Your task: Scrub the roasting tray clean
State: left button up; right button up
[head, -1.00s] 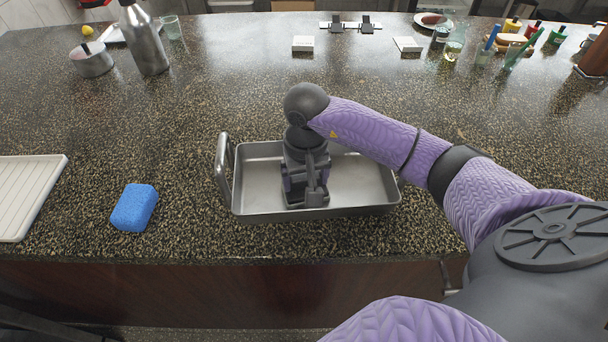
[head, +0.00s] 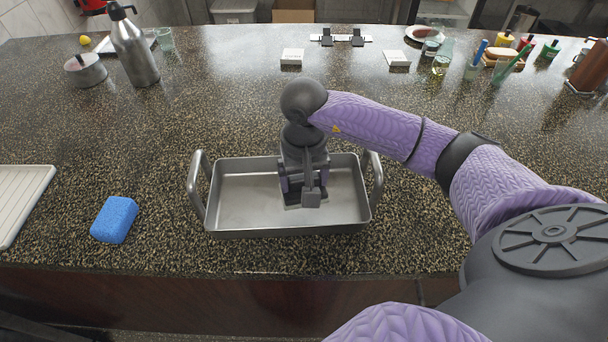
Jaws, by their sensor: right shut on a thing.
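The roasting tray (head: 240,206) is a shallow grey metal pan with a raised handle at each end, on the counter near its front edge. My right gripper (head: 305,197) points down into the tray, right of its middle. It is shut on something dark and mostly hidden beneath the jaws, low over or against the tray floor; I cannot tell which. A blue sponge (head: 114,220) lies on the counter left of the tray, apart from it. My left gripper is not in view.
A white ribbed board (head: 20,200) lies at the left edge. A metal bottle (head: 133,50) and a small pot (head: 85,72) stand at the back left. Two small white blocks, glasses and colored bottles stand along the far side. The counter between is clear.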

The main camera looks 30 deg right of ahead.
notch_tip(320, 180, up, 3)
jog(key=shift+r+p, duration=0.2)
jog(key=shift+p, duration=0.85)
jog(key=shift+r, duration=0.15)
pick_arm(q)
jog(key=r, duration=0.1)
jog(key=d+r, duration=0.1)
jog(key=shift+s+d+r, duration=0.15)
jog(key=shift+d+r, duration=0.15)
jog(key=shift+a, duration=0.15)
